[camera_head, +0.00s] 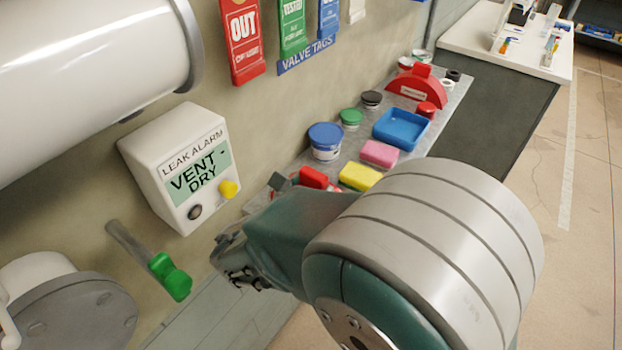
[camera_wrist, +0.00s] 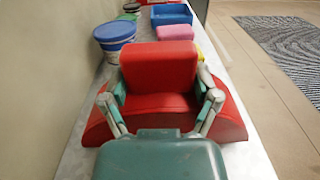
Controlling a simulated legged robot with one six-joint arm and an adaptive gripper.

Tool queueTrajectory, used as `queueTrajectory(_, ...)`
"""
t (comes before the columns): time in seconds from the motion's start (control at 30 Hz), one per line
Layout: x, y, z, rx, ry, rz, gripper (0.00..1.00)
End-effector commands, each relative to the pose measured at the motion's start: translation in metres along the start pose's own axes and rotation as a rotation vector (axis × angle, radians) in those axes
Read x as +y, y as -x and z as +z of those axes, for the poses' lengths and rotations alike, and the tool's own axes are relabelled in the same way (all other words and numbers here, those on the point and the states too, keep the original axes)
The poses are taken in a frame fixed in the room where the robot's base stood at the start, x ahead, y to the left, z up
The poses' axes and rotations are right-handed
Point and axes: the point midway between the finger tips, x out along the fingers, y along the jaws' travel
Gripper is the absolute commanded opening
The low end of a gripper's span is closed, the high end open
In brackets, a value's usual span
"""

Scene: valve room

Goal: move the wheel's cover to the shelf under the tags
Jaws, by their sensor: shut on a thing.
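The wheel's cover is a red half-round piece with a block-like grip on top, large in the wrist view (camera_wrist: 160,70). My gripper (camera_wrist: 160,88) is shut on the grip, one finger on each side. The cover is at the near end of the grey shelf (camera_wrist: 75,160); whether it touches the shelf or hangs just above it I cannot tell. In the head view a red part of the cover (camera_head: 313,178) shows behind my arm, which hides the rest. The valve tags (camera_head: 243,38) hang on the wall above the shelf.
Along the shelf stand a blue-lidded jar (camera_head: 325,141), a yellow sponge (camera_head: 359,177), a pink sponge (camera_head: 379,153), a blue tray (camera_head: 401,129) and another red half-round piece (camera_head: 417,90). A leak alarm box (camera_head: 180,165) and green-handled lever (camera_head: 170,277) are at left.

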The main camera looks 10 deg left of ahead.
Motion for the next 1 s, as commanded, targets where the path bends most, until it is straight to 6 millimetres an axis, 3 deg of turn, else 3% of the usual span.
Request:
queueTrajectory(0.43, 0.0028, -0.0006, -0.0066, -0.001, 0.001, -0.003, 0.22)
queueTrajectory(0.47, 0.0026, -0.0007, -0.0066, -0.001, 0.001, -0.003, 0.88)
queueTrajectory(0.5, 0.0024, -0.0007, -0.0065, -0.001, 0.001, -0.003, 1.0)
queueTrajectory(1.0, 0.0038, 0.0046, -0.0073, -0.001, 0.003, -0.001, 1.0)
